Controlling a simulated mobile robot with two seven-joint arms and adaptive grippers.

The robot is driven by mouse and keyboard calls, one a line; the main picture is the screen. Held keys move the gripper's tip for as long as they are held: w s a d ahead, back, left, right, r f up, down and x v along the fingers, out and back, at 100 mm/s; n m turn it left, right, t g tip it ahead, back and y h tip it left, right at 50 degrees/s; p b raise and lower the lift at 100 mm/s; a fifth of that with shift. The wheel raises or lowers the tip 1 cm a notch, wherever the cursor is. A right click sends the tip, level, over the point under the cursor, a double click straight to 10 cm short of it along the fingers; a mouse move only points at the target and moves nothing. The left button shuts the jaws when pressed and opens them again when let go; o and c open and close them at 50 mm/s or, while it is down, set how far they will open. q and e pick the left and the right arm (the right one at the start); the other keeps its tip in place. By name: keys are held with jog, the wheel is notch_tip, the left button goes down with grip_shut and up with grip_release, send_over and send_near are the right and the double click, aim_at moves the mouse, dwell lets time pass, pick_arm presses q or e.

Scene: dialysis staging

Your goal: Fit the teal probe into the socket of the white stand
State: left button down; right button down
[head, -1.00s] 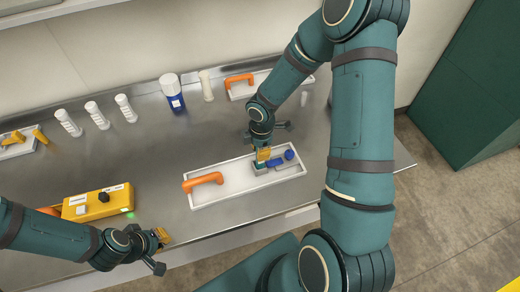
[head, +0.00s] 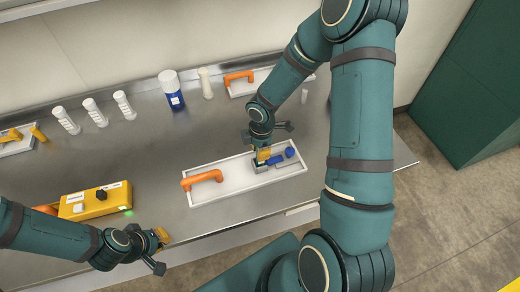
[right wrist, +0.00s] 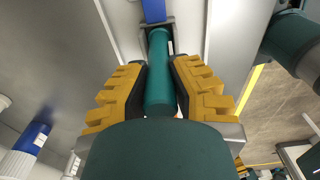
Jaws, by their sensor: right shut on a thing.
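My right gripper (head: 263,158) is shut on the teal probe (right wrist: 160,75), low over the white tray (head: 235,186) with the orange handle. In the right wrist view the probe lies between the yellow finger pads, and its far end is at a grey clip (right wrist: 146,40). I cannot tell whether it rests in the clip. A blue part (head: 290,152) lies just beyond, in the tray. My left gripper (head: 162,238) is near the table's front edge, apart from these; its jaw opening is unclear. I cannot tell for sure which white item is the stand with the socket.
A yellow box (head: 97,201) with a black knob stands at left. Several white ribbed tubes (head: 95,112), a blue-and-white bottle (head: 171,90) and a pale column (head: 207,83) stand behind. Another tray (head: 240,88) lies at the back. The metal table (head: 150,160) is clear at centre-left.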

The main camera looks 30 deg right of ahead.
jog(key=shift+f, duration=0.25)
jog(key=c, duration=0.9)
grip_release()
jog(key=r, duration=1.2)
jog(key=shift+s+d, duration=0.1)
jog(key=shift+d, duration=0.15)
